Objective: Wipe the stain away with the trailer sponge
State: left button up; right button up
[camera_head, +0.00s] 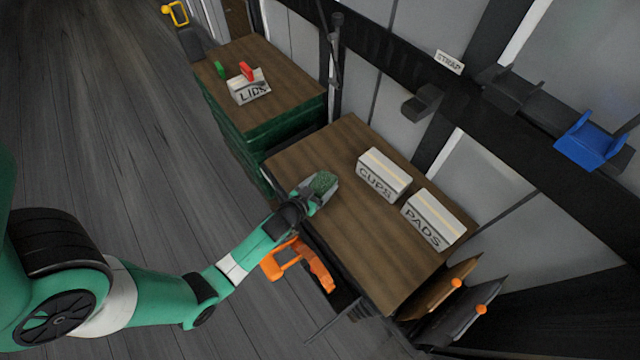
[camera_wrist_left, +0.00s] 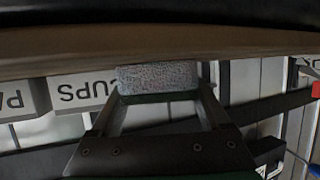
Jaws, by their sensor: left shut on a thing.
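In the left wrist view the sponge (camera_wrist_left: 158,78) shows a speckled grey face between the two fingers. My left gripper (camera_head: 320,190) is shut on it; the fingers also show in the left wrist view (camera_wrist_left: 157,100). The sponge is at the table surface or close to it; I cannot tell whether it touches. I see no stain on the visible tabletop; the arm and sponge hide part of it. My right gripper is not in view.
A CUPS box (camera_head: 383,175) and a PADS box (camera_head: 433,220) stand toward the wall side of the table. A second table with a LIDS box (camera_head: 249,88) stands beyond. An orange handled thing (camera_head: 300,262) is below the near edge. The middle of the tabletop is clear.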

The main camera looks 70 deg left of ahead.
pick_arm(q)
jog(key=r+p, duration=0.3)
jog(key=r, duration=0.1)
jog(key=shift+d, duration=0.25)
jog(key=shift+a+r+p, duration=0.2)
jog(key=shift+r+p, duration=0.6)
jog(key=shift+r, duration=0.1)
jog(key=shift+r+p, duration=1.05)
jog(key=shift+r, duration=0.15)
